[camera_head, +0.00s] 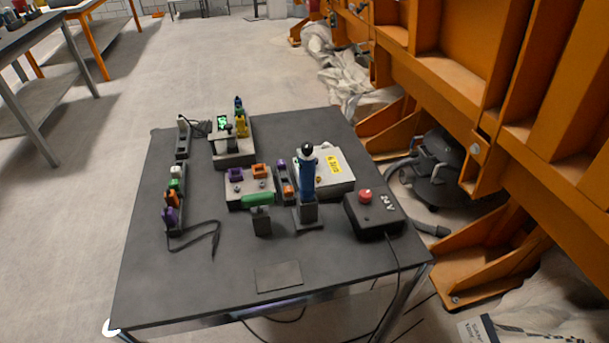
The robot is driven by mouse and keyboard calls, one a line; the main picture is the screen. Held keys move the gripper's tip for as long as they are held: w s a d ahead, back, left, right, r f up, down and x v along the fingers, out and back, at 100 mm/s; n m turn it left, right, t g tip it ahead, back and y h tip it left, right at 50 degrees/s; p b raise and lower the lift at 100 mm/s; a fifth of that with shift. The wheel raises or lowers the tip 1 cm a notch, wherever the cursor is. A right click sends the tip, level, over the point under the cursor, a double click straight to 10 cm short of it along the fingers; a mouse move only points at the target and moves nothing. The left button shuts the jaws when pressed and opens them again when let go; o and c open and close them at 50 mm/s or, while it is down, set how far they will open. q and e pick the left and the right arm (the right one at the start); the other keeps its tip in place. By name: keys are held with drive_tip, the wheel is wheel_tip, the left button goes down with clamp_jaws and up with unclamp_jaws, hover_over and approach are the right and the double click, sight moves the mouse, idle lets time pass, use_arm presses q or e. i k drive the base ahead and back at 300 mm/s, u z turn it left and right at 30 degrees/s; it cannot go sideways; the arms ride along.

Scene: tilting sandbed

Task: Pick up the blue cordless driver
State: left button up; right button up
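The blue cordless driver (307,180) stands upright on the dark table (185,270), right of the table's middle. Its black tip points up and its lower end sits in a dark grey holder (308,217). Neither of my grippers shows in the head view.
A black box with a red button (373,214) stands right of the driver, its cable running off the front edge. Fixtures with coloured connectors (249,188) and a box with a yellow label (327,170) stand close behind. The table's front left is clear. Orange steelwork (480,80) rises at right.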

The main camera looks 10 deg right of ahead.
sight(307, 165)
drive_tip(key=z, duration=0.25)
drive_tip(key=i, duration=0.45)
drive_tip(key=u, duration=1.25)
